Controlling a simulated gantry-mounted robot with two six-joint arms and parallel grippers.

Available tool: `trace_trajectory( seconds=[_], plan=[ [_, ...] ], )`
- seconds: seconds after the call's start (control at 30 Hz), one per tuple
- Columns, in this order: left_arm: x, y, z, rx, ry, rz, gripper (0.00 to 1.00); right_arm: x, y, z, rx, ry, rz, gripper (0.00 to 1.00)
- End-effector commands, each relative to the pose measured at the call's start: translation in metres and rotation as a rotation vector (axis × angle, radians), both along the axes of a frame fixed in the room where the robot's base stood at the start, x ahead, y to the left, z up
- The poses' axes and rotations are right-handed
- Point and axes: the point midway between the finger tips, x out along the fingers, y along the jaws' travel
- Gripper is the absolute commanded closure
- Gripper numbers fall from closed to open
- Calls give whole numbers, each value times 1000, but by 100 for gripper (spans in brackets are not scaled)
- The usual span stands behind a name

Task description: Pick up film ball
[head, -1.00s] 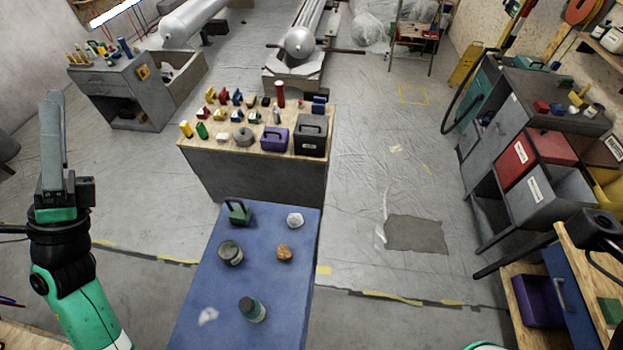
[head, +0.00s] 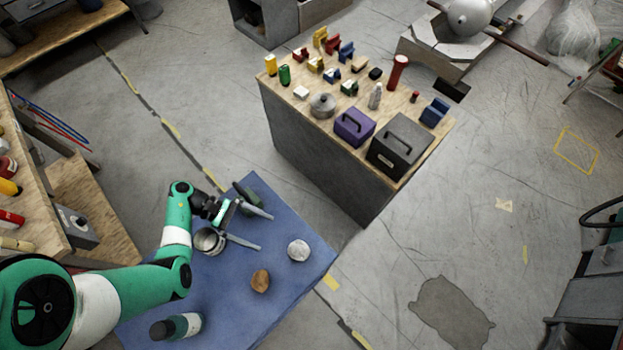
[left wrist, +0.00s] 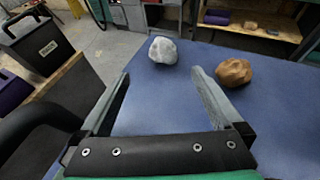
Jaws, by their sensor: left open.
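The film ball, a whitish crumpled ball (head: 298,250), lies on the blue tabletop (head: 236,318) near its right edge. In the left wrist view the film ball (left wrist: 163,50) sits beyond the fingertips, roughly in line with the gap between them. My left gripper (head: 266,232) is open and empty over the table, its fingers pointing right towards the ball and apart from it. Its spread fingers also show in the left wrist view (left wrist: 160,76). My right gripper is not in view.
A brown lump (head: 260,281) lies beside the ball, near one finger in the left wrist view. A metal tin (head: 209,241), a dark green object (head: 245,193) and a bottle (head: 175,326) are also on the table. A wooden-topped bench (head: 330,125) with several items stands behind.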

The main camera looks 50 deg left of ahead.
Motion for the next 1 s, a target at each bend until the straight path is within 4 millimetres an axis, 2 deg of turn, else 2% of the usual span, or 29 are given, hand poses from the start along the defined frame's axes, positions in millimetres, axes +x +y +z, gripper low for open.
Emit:
trace_trajectory(
  seconds=[0.17,0.33,0.4,0.53,0.77,1.0],
  plan=[
    [-3,-3,-5,-5,5,-9,0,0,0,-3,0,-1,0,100],
    [7,-21,-21,-3,3,-15,0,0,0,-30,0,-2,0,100],
    [14,-32,-16,-8,5,-14,0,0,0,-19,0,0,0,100],
    [24,-49,-24,-7,5,-13,0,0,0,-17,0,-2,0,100],
    [29,-56,-28,-5,4,-8,0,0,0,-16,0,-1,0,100],
    [44,-89,-40,-6,4,-13,0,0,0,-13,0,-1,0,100]
  ],
)
